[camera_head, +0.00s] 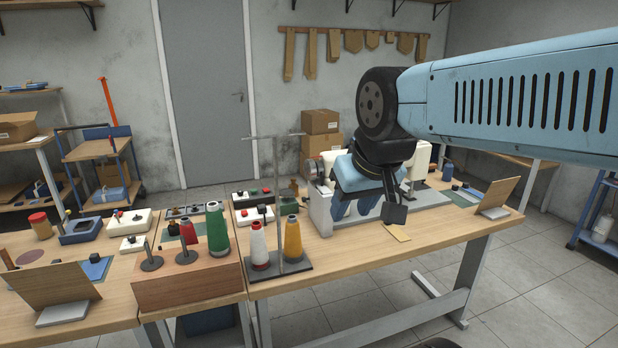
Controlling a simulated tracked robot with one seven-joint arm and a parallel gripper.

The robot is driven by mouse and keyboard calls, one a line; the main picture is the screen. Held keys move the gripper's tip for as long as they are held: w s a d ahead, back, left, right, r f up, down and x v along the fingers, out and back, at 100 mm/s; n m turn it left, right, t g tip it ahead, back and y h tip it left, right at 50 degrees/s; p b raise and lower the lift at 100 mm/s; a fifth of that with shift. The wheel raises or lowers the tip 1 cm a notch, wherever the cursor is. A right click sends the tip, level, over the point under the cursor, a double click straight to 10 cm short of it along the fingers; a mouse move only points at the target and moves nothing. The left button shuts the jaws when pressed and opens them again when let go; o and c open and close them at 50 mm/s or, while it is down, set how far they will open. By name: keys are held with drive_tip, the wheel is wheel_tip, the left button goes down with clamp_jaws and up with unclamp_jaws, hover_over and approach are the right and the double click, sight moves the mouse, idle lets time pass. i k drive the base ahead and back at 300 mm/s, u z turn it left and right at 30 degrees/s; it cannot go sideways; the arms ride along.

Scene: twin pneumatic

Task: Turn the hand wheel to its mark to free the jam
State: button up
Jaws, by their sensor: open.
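A pale sewing machine (320,212) stands on the wooden table, partly hidden behind my arm. Its hand wheel (312,169) shows as a small dark-rimmed round shape at the machine's left end. The wheel's mark is too small to make out. My gripper (370,203) hangs below my blue arm in front of the machine, to the right of the wheel and apart from it in the picture. It is open, and nothing shows held in it. My wrist and gripper hide the middle of the machine.
A thread stand (282,265) with white and yellow cones stands at the table's front left. A wooden block (190,285) bears red and green cones. Small control boxes (255,213) lie behind the stand. A tilted board (499,192) stands at the right end.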

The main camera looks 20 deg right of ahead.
sight(310, 168)
drive_tip(key=u, duration=0.5)
drive_tip(key=i, duration=1.05)
drive_tip(key=z, duration=0.05)
